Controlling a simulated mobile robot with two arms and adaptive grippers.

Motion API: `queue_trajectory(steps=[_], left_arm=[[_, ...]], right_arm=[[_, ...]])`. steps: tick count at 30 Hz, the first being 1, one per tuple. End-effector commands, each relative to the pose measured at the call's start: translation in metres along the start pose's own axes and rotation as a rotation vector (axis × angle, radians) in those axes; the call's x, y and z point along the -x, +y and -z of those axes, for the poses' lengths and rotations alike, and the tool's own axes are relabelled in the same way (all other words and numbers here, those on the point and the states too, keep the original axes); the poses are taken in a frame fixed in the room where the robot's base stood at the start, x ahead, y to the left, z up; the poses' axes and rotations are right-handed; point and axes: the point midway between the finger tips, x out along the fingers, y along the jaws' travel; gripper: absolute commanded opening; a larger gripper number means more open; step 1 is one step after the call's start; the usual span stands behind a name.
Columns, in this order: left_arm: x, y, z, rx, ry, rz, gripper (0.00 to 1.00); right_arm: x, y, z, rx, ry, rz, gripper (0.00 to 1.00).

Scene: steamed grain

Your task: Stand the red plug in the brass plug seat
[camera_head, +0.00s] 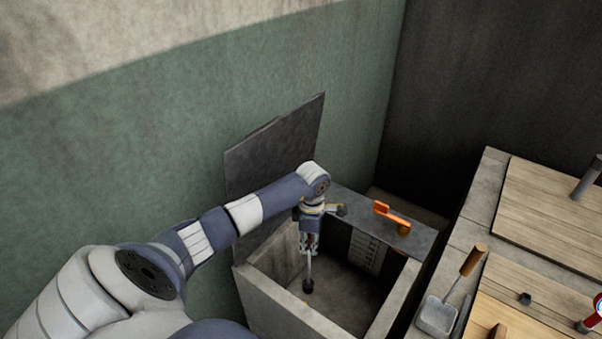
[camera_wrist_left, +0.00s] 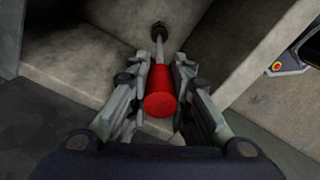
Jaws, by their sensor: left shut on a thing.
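The red plug has a red handle (camera_wrist_left: 161,90) and a thin metal rod with a dark tip (camera_wrist_left: 158,32) in the left wrist view. My left gripper (camera_wrist_left: 160,78) is shut on the red handle, with one finger on each side. In the head view the left gripper (camera_head: 309,243) points down over the open stone basin (camera_head: 297,307). The plug's rod (camera_head: 308,270) hangs below it, the dark tip inside the basin's outline. I cannot tell whether the tip touches the floor. I cannot make out the brass plug seat. My right gripper is not in view.
An orange lever (camera_head: 385,212) sits on the grey ledge (camera_head: 350,204) behind the basin. A dark panel (camera_head: 265,150) leans by the wall. At right, a counter holds a metal scoop with a wooden handle (camera_head: 472,261) and wooden boards (camera_head: 545,205). The basin walls surround the plug.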

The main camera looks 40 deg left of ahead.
Motion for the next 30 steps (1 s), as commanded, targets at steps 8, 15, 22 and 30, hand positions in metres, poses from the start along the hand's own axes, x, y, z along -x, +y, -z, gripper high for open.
queue_trajectory(steps=[8, 15, 22, 30], left_arm=[[-0.031, 0.001, 0.026, 0.140, -0.004, -0.001, 0.00], [-0.060, 0.001, 0.024, 0.138, -0.005, 0.000, 0.00], [-0.093, 0.001, 0.024, 0.137, -0.006, 0.000, 0.00], [-0.123, 0.001, 0.024, 0.137, -0.005, -0.001, 0.00]], right_arm=[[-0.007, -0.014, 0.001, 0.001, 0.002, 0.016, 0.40], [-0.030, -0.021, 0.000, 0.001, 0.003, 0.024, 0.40], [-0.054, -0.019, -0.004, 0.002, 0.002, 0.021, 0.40], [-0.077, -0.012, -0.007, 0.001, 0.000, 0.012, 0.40]])
